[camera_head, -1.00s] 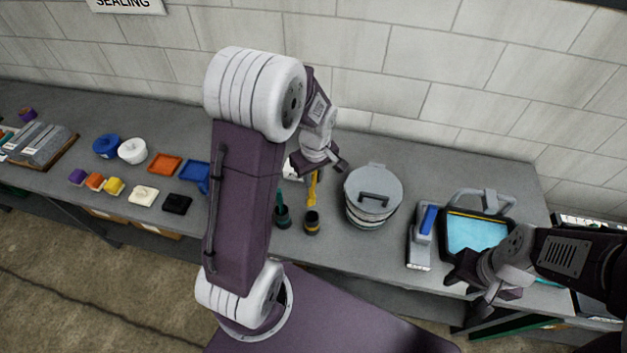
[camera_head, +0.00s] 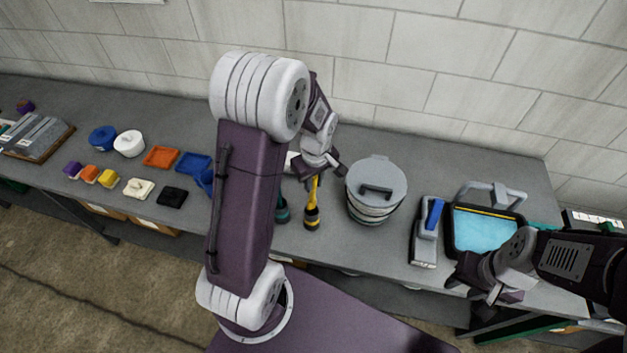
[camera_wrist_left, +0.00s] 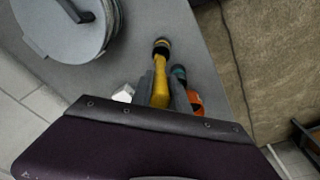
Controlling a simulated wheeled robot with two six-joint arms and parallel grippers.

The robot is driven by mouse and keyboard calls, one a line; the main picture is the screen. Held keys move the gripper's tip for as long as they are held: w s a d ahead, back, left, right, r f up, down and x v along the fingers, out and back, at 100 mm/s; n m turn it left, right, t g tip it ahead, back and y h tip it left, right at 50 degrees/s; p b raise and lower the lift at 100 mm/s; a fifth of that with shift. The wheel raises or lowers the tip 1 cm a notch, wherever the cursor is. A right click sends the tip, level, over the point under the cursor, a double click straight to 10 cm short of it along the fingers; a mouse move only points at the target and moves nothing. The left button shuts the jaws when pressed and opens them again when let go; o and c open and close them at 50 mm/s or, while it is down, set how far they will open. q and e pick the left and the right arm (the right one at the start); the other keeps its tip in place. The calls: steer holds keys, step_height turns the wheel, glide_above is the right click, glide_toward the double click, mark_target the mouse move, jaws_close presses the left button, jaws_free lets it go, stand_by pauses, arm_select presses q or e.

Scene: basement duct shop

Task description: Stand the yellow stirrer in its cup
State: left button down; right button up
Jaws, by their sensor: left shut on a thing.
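The yellow stirrer (camera_head: 314,187) is held upright in my left gripper (camera_head: 322,176), which is shut on its upper part. Its lower end meets the mouth of a black cup with a yellow band (camera_head: 312,221). In the left wrist view the stirrer (camera_wrist_left: 160,82) runs down to the cup (camera_wrist_left: 161,45), and its far end overlaps the opening. I cannot tell how deep the tip sits. My right gripper (camera_head: 468,286) hangs over the bench's front edge at the right, away from the cup; its jaw opening is unclear.
A teal cup (camera_head: 282,212) stands just left of the black cup, partly behind my left arm. A lidded grey bucket (camera_head: 376,185) stands close on the right. A blue-handled tool (camera_head: 427,235) and a blue-filled tray (camera_head: 485,237) lie further right. Small blocks and trays are at left.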

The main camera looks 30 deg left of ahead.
mark_target(313, 191)
arm_select(q)
step_height(313, 191, down, 2)
steer(key=shift+s+a+f+b, duration=0.1)
steer(key=shift+f+b, duration=0.05)
steer(key=shift+b, duration=0.5)
step_height(313, 191, down, 3)
steer(key=b, duration=0.2)
steer(key=shift+f+b, duration=0.15)
steer(key=shift+b, duration=0.25)
steer(key=shift+f+b, duration=0.4)
steer(key=shift+f, duration=0.1)
steer(key=c, duration=1.2)
jaws_free()
steer(key=shift+r, duration=0.1)
steer(key=r, duration=0.6)
steer(key=d+r+b, duration=0.1)
steer(key=r, duration=0.2)
steer(key=shift+s, duration=0.4)
